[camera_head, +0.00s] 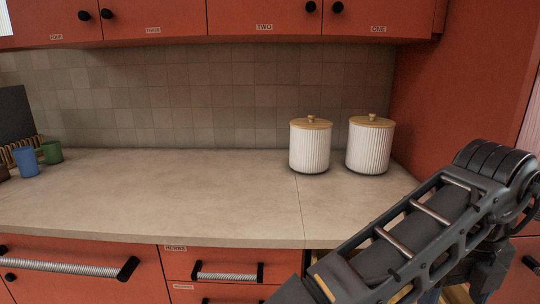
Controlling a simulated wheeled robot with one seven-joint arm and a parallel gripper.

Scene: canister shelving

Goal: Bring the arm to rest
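My arm (405,235) crosses the lower right of the head view, in front of the counter's front edge and the drawers. My gripper is not in view; the arm runs out of the frame at the bottom. Two white ribbed canisters with wooden lids stand upright at the right end of the counter. The left canister (310,148) and the right canister (369,147) stand a small gap apart. My visible arm links appear clear of both canisters.
The counter (150,195) is bare across its middle. A blue cup (27,161) and a green cup (52,152) stand at the far left. Red upper cabinets (160,18) hang above. Drawers with bar handles (230,271) lie below, and a red side panel (455,85) rises at right.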

